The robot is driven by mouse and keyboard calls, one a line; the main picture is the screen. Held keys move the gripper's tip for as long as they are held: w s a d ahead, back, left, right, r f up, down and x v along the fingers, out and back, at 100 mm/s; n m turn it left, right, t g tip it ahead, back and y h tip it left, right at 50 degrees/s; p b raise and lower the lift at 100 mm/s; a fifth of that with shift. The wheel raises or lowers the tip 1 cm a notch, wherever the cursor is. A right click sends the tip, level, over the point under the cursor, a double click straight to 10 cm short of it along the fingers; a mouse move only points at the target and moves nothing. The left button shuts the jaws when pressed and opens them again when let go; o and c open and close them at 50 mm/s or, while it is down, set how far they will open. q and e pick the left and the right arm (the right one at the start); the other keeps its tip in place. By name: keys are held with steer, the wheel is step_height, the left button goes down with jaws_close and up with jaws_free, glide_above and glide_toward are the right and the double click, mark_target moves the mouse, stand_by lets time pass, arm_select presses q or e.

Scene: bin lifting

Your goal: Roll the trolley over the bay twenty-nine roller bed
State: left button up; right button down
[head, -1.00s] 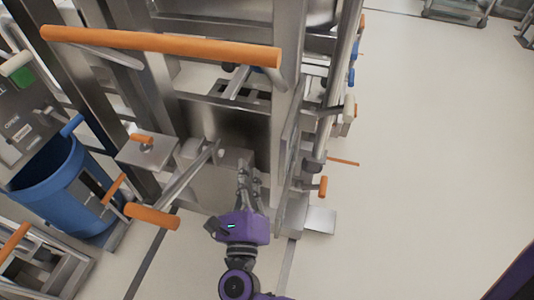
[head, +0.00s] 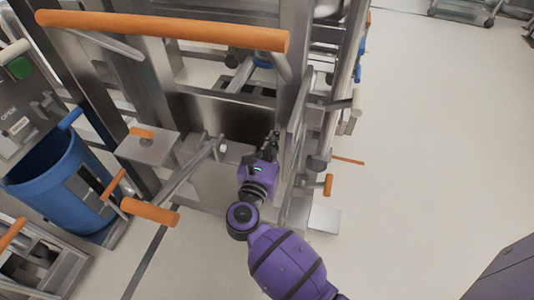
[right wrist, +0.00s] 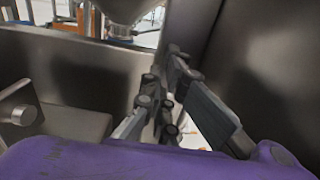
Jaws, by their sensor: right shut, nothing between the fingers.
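A tall steel frame (head: 298,105) with a long orange push bar (head: 160,29) fills the middle of the head view. It may be the trolley; I cannot tell for sure. My right gripper (head: 270,142) is low inside the frame, below the push bar and close to a steel upright. It is shut and empty. In the right wrist view the gripper (right wrist: 165,80) has its fingers together between a steel panel (right wrist: 70,75) on the left and a dark steel wall (right wrist: 262,65) on the right. Contact with them cannot be judged. I cannot identify the roller bed. My left gripper is not in view.
A lever with an orange grip (head: 150,212) sticks out left of my right arm. A blue bin (head: 62,180) stands at the left beside a grey panel (head: 25,125). Small orange handles project from the frame's right side. The floor (head: 430,130) to the right is clear.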

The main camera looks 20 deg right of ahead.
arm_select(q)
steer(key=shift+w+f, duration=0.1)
arm_select(e)
steer(key=shift+x, duration=0.8)
steer(key=shift+d, duration=0.1)
